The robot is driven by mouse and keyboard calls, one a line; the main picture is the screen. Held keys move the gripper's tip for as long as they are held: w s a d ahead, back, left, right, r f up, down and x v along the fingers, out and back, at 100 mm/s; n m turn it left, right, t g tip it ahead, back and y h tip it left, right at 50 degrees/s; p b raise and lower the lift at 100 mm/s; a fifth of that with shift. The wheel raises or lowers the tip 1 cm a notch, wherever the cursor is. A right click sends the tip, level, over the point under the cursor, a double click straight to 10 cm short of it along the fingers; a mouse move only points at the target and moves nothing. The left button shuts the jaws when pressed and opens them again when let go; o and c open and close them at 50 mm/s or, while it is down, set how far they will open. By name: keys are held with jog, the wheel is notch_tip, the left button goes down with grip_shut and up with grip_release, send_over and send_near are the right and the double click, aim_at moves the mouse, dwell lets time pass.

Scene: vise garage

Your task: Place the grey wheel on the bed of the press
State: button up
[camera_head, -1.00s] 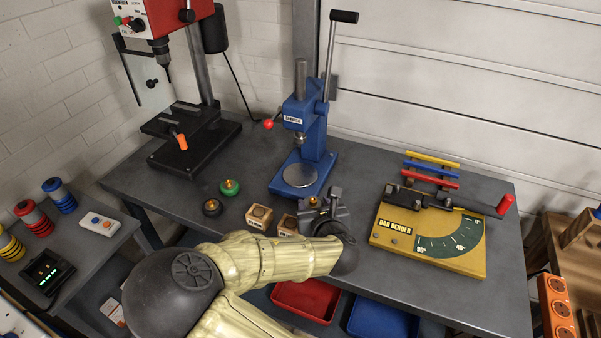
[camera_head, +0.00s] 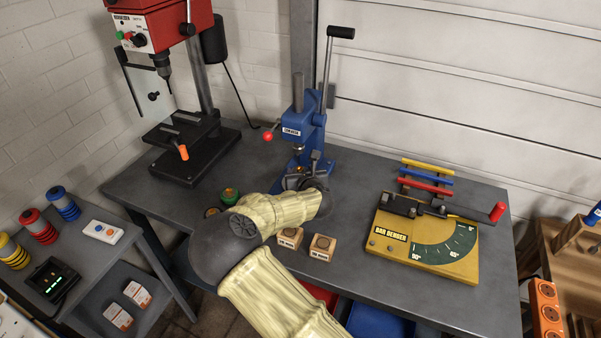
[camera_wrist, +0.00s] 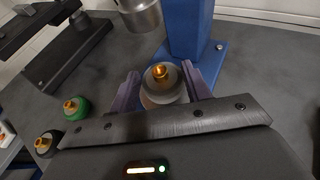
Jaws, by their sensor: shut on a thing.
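The blue press (camera_head: 303,130) stands at the back middle of the bench, its lever up. Its blue base (camera_wrist: 216,58) shows in the wrist view, with the ram (camera_wrist: 141,14) above and beyond my gripper. My gripper (camera_wrist: 163,84) is shut on the grey wheel (camera_wrist: 161,93), which has a brass hub on top. The wheel is over the front of the press base, near the round bed plate, which is mostly hidden beneath it. I cannot tell whether the wheel touches the plate. In the head view my gripper (camera_head: 302,177) is in front of the press column.
A green wheel (camera_wrist: 76,107) and a black wheel (camera_wrist: 47,143) lie left of the press. The bar bender (camera_head: 425,240) is at right, the drill press (camera_head: 190,140) at left.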

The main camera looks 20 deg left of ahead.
jog(key=shift+w+a, duration=0.35)
jog(key=shift+w, duration=0.15)
jog(key=shift+w+a, duration=0.1)
jog(key=shift+w, duration=0.15)
jog(key=shift+w+f+p, duration=0.15)
jog(key=shift+f+p, duration=0.1)
jog(key=shift+p, duration=0.1)
notch_tip(320, 180, down, 3)
jog(key=shift+w+a+r+p, duration=0.1)
jog(key=shift+r+p, duration=0.1)
jog(key=shift+p, duration=0.15)
jog(key=shift+f, duration=0.2)
jog(key=shift+s, duration=0.2)
